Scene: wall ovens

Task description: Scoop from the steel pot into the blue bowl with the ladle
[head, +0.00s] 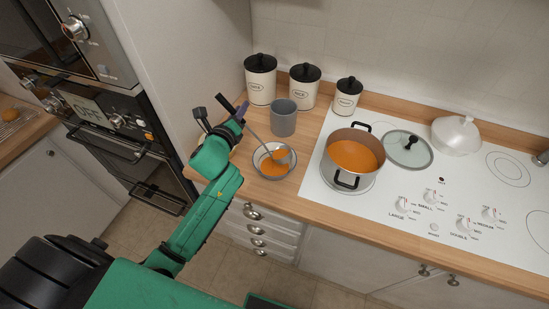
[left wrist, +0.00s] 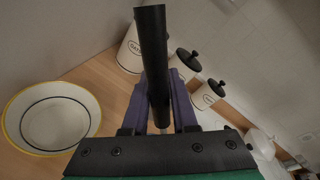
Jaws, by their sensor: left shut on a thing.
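The steel pot (head: 341,172) stands on the hob's front left burner with orange soup (head: 352,156) inside. A round bowl (head: 260,172), greyish with a dark rim, stands on the wooden counter left of the hob; I take it for the blue bowl. Orange soup lies in it. My left gripper (head: 238,118) is shut on the black handle of the ladle (head: 256,134); the handle (left wrist: 153,60) stands between the purple fingers in the left wrist view. The ladle slants down to the right, its orange-coated head in or just over the bowl; contact is unclear. My right gripper is not in view.
A grey mug (head: 283,120) stands behind the bowl, near labelled canisters (head: 304,90). A glass lid (head: 401,152) and white lidded dish (head: 457,136) sit right of the pot. The left wrist view shows a white, yellow-rimmed bowl (left wrist: 55,118), apparently empty.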

